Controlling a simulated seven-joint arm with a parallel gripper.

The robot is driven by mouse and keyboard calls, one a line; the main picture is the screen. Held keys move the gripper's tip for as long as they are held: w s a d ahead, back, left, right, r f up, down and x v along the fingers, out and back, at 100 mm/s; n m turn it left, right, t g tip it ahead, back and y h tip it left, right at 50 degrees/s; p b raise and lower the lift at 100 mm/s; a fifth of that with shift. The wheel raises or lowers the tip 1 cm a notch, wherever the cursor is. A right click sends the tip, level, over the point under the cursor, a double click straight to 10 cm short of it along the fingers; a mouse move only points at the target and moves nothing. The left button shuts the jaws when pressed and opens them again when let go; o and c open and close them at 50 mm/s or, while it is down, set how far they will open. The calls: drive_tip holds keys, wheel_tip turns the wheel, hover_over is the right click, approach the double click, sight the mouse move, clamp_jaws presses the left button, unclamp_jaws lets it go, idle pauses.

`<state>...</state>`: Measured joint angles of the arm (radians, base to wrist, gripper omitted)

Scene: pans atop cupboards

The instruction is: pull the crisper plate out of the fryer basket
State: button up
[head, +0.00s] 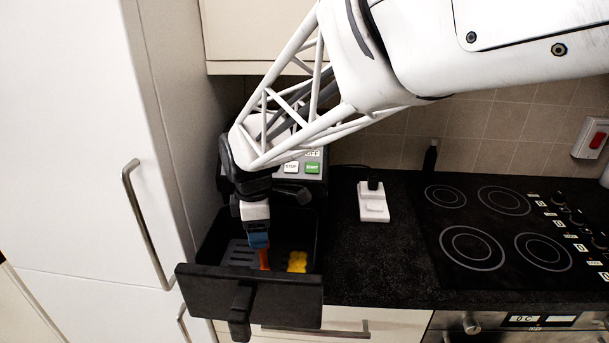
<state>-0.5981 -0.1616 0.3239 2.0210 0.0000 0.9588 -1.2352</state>
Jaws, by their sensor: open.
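The black fryer basket (314,242) is pulled out at the front of the air fryer (313,167), its handle (240,312) towards the viewer. Inside it, a dark grey slotted crisper plate (238,254) shows on the left. A yellow piece (297,261) lies in the basket on the right. My gripper (262,258) points down into the basket, open, with blue and orange parts at its end. It is over or at the plate's right side; I cannot tell whether it touches the plate. My gripper hides part of the plate.
A tall white cupboard with a handle (147,225) stands close on the left. A white socket block (373,202) lies on the black worktop (380,265) to the right, and a hob (500,230) is beyond it.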

sight(263, 257)
drive_tip(key=shift+f, duration=0.25)
drive_tip(key=shift+d+f, duration=0.2)
drive_tip(key=shift+f, duration=2.35)
drive_tip(key=shift+w, duration=0.1)
clamp_jaws()
